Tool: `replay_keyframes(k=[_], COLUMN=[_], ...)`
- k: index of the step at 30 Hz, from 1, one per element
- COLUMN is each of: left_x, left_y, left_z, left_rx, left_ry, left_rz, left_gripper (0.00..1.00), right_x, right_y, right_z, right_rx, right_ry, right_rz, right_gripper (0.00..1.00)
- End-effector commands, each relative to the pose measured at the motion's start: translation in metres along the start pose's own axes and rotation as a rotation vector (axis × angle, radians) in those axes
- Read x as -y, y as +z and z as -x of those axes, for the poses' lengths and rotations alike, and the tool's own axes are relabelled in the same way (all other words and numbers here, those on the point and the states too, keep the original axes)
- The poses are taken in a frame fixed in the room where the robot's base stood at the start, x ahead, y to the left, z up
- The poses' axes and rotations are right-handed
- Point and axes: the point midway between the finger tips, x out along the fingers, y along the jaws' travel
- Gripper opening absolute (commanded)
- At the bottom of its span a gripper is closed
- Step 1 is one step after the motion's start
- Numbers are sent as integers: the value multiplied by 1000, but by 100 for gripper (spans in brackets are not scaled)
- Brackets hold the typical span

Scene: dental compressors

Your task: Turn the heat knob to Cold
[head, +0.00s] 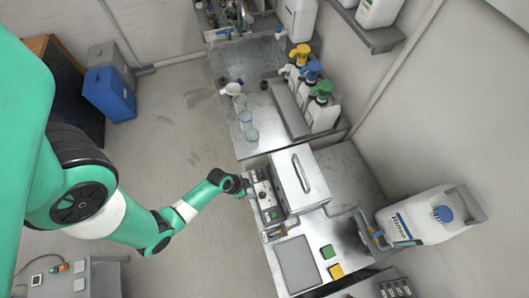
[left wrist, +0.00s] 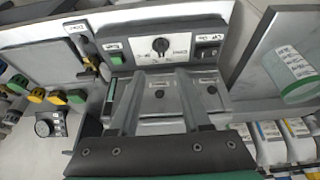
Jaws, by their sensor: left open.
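The control panel (head: 263,194) is on the front of a grey metal unit with a bar handle. In the left wrist view, a black round knob (left wrist: 161,45) with a light pointer mark sits mid-panel. Small labels flank it, too small to read surely. A green switch (left wrist: 117,59) is on its left and a black switch (left wrist: 207,53) on its right. My left gripper (head: 243,184) is open and empty, close in front of the panel; in the left wrist view its fingers (left wrist: 160,82) point at the knob, apparently without touching it. My right gripper is not in view.
A second dial (left wrist: 43,127) is on a separate box at the left of the wrist view. Pump bottles (head: 312,85) and glass beakers (head: 246,120) stand on the bench behind.

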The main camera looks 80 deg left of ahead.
Motion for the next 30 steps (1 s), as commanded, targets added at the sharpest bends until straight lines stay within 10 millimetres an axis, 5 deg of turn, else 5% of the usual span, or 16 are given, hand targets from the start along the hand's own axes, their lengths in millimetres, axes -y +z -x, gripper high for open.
replay_keyframes(k=[12,18,30], left_x=[1,1,1], left_y=[1,-1,-3], left_z=[-74,-106,-117], left_rx=[-3,-3,-4], left_ry=[-1,-1,-3], left_rz=[-4,-2,-1], left_gripper=[48,48,48], right_x=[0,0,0], right_y=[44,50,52], right_z=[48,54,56], right_rx=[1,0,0], right_ry=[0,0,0], right_rz=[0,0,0], right_gripper=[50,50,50])
